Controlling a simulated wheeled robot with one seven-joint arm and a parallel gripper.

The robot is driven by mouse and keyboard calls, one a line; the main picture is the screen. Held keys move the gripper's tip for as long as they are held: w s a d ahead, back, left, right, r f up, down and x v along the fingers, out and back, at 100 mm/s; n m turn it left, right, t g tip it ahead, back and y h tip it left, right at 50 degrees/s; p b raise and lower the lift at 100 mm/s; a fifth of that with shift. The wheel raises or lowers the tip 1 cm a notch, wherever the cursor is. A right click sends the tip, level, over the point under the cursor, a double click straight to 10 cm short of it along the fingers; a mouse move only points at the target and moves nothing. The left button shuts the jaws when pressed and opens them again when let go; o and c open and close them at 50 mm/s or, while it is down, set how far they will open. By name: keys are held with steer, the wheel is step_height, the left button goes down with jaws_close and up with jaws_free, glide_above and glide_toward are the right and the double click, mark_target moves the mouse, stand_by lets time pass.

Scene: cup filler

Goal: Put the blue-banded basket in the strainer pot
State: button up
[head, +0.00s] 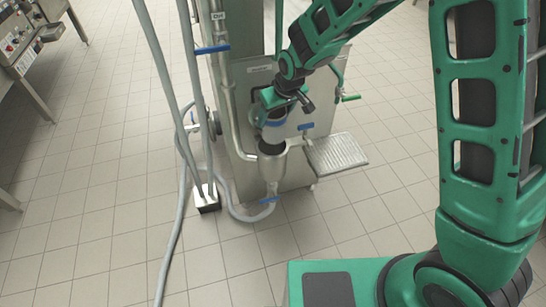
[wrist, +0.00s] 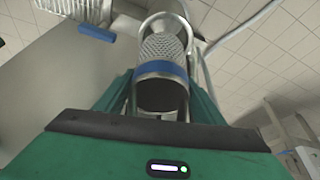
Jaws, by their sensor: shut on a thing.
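The blue-banded basket (head: 275,123) is in my gripper (head: 278,104), directly above the strainer pot (head: 272,168). The pot is a grey metal funnel shape with a dark open mouth, low on the front of the machine. In the head view the basket is roughly upright, with its lower end close to the pot's mouth; whether it touches the rim cannot be told. In the wrist view the basket (wrist: 161,47) shows a perforated metal body and a blue band, between the two green sides of my gripper (wrist: 162,98). The gripper is shut on it.
A metal drip tray (head: 338,152) juts out right of the pot. A vertical pipe with a blue handle (head: 212,49) stands left of it. Grey hoses (head: 183,190) run down to the floor. Another machine (head: 25,50) is at the far left. The tiled floor in front is clear.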

mark_target(280, 122)
steer(key=shift+a+f, duration=0.3)
steer(key=shift+a, duration=0.1)
steer(key=f, duration=0.5)
steer(key=shift+w+f, duration=0.2)
steer(key=shift+f, duration=1.95)
steer(key=shift+d+f, duration=0.1)
steer(key=shift+f, duration=0.2)
steer(key=shift+s+f, duration=0.15)
steer(key=shift+f, duration=0.15)
steer(key=o, duration=1.3)
steer(key=shift+s+d, duration=0.1)
steer(key=shift+r, duration=0.45)
steer(key=v, duration=1.2)
steer(key=shift+r, duration=0.15)
